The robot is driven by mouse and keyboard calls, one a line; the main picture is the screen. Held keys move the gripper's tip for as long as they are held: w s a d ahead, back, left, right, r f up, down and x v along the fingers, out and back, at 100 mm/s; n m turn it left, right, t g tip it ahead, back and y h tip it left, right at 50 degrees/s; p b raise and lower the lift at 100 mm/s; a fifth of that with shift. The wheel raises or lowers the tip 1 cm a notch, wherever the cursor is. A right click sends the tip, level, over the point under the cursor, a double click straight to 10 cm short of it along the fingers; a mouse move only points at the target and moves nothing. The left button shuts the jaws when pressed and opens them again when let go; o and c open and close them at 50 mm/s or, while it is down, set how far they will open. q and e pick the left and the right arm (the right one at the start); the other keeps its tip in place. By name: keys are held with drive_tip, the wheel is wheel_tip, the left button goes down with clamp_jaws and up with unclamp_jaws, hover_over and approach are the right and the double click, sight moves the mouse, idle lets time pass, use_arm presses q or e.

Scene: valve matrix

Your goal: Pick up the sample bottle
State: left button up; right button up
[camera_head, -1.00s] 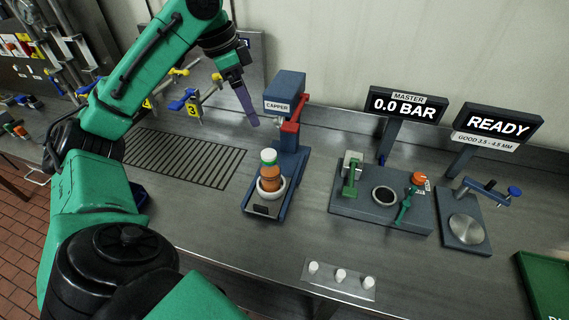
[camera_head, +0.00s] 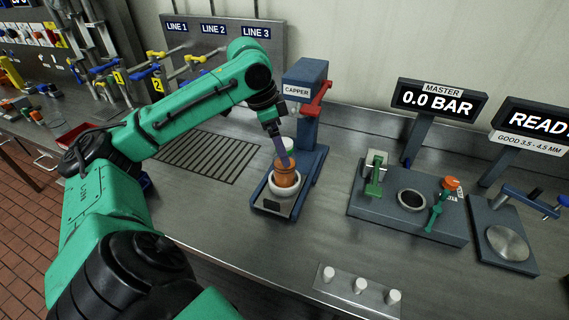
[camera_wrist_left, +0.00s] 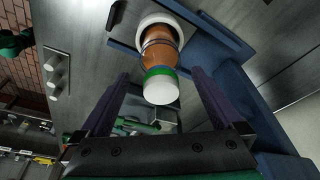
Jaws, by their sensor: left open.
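The sample bottle (camera_head: 285,172) is brown-orange with a green band and white cap. It stands upright in a white ring holder on the base of the blue capper (camera_head: 308,105). In the left wrist view the bottle (camera_wrist_left: 160,50) lies between the two fingers, its cap toward the palm. My left gripper (camera_head: 283,155) is at the bottle's upper part, and its near finger covers some of it in the head view. My left gripper (camera_wrist_left: 163,85) is open; whether a finger touches the bottle cannot be told. My right gripper is not in view.
The capper's red lever (camera_head: 317,98) is just above and right of the gripper. A test station with green clamps (camera_head: 410,205) stands to the right. A strip with white caps (camera_head: 359,287) lies at the front edge. A slotted drain (camera_head: 210,155) is left of the capper.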

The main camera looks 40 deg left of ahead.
use_arm(q)
drive_tip(key=x, duration=0.4)
drive_tip(key=shift+f, duration=0.4)
drive_tip(key=c, duration=1.6)
